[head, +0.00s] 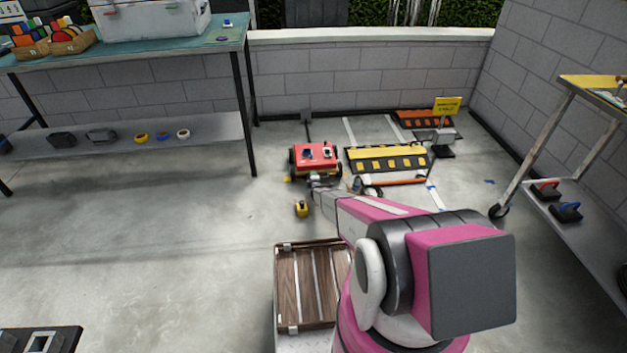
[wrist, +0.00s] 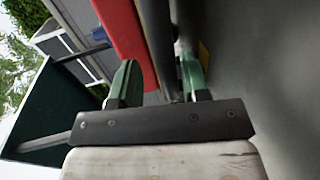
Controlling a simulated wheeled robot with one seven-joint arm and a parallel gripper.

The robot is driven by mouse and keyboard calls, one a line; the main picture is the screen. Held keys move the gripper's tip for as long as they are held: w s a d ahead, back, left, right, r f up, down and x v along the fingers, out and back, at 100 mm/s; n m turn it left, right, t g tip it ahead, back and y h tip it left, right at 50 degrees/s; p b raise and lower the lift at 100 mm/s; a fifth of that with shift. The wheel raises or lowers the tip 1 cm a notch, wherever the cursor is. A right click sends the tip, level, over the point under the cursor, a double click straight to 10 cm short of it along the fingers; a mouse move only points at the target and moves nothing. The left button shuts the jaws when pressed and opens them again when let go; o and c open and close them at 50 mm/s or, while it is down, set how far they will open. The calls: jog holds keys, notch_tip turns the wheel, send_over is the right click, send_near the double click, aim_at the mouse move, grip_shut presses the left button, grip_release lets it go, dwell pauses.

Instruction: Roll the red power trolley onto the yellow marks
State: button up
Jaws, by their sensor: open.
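The red power trolley (head: 315,153) stands on dark wheels on the concrete floor, with small dark and white items on top. My gripper (head: 323,181) is at its near side. In the wrist view the open green fingers (wrist: 156,82) are close to the trolley's red body (wrist: 122,32), and a dark grey bar (wrist: 157,42) runs close to them. I cannot tell whether the fingers touch it. A small yellow patch (head: 287,179) shows on the floor by the trolley's near left wheel; I cannot tell whether it is one of the marks.
A yellow-and-black ramp (head: 386,158) stands just right of the trolley. A yellow sign (head: 447,107) stands behind it. A small yellow object (head: 301,209) lies on the floor nearer me. A workbench (head: 238,48) stands left, a wheeled cart (head: 590,84) right. Floor at left is clear.

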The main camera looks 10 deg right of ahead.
jog(key=shift+o, duration=0.5)
notch_tip(320, 180, up, 3)
jog(key=shift+s+r, duration=0.1)
jog(key=shift+r, duration=0.1)
jog(key=o, duration=0.6)
jog(key=shift+s+a+r, duration=0.45)
jog(key=shift+a+r, duration=0.15)
jog(key=shift+a, duration=0.1)
jog(key=shift+o, duration=0.2)
jog(key=s+a+r, duration=0.3)
jog(key=a+r, duration=0.1)
jog(key=a, duration=0.1)
jog(key=shift+s, duration=0.15)
jog(key=a, duration=0.1)
jog(key=s+r, duration=0.1)
jog(key=a, duration=0.1)
jog(key=shift+s+a+r, duration=0.3)
jog(key=shift+a+r, duration=0.05)
jog(key=c, duration=0.7)
jog(key=shift+s+a, duration=0.2)
jog(key=shift+a, duration=0.35)
jog(key=shift+c, duration=0.2)
jog(key=shift+d, duration=0.15)
